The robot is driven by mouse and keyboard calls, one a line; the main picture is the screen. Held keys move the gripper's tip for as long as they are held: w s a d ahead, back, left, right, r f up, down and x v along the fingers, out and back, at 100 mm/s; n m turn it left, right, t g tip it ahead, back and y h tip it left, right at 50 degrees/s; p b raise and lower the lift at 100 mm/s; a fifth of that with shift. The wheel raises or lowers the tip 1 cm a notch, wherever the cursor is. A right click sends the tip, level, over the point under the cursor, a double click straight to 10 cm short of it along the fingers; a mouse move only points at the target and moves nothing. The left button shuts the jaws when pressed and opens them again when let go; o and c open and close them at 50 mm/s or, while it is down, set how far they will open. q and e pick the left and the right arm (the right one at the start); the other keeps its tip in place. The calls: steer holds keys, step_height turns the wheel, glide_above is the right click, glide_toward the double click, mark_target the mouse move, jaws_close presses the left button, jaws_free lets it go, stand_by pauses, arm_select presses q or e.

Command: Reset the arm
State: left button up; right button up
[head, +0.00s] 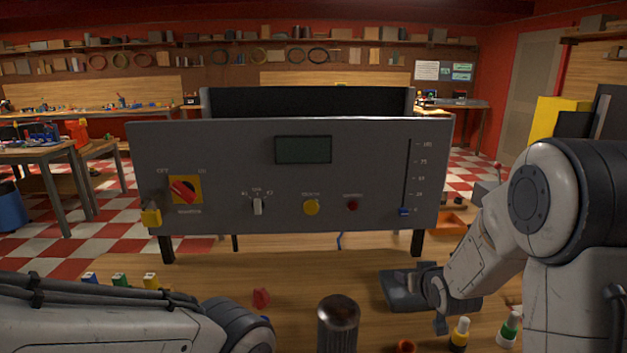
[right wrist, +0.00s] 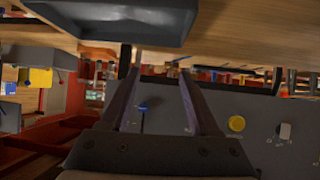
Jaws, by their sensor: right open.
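My right arm comes in from the right in the head view, and its gripper (head: 437,308) is low over the table by a dark grey tray (head: 405,290). In the right wrist view my right gripper (right wrist: 160,65) has its two fingers spread with nothing held between them. The grey control panel (head: 240,150) stands behind; it appears upside down in the wrist view, with the blue slider knob (right wrist: 143,107) seen between the fingers and apart from them. My left arm crosses the lower left of the head view; its gripper is out of frame.
The panel carries a red rotary switch (head: 184,190), a yellow button (head: 311,207) and the blue slider knob (head: 404,211) at the scale's bottom. A dark cylinder (head: 338,320), a red piece (head: 261,298) and small bottles (head: 460,332) stand on the wooden table (head: 300,270).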

steer(key=s+a+f+g, duration=0.2)
steer(key=s+a+g, duration=0.15)
steer(key=s, duration=0.75)
steer(key=s+a+f+g, duration=0.25)
steer(key=s+g, duration=0.25)
steer(key=s, duration=0.6)
steer(key=s+a+r+n+g+p, duration=0.1)
steer(key=s+a+r+n+p, duration=0.1)
steer(key=s+a+r, duration=0.3)
steer(key=s+a+r+n+g+y+p, duration=0.1)
steer(key=s+a+r+n, duration=0.3)
steer(key=s+a, duration=0.4)
steer(key=shift+s+a+r+n+g+y+p, duration=0.35)
steer(key=shift+s+n+g+p, duration=0.1)
steer(key=shift+s+n+p, duration=0.3)
steer(key=shift+w, duration=0.1)
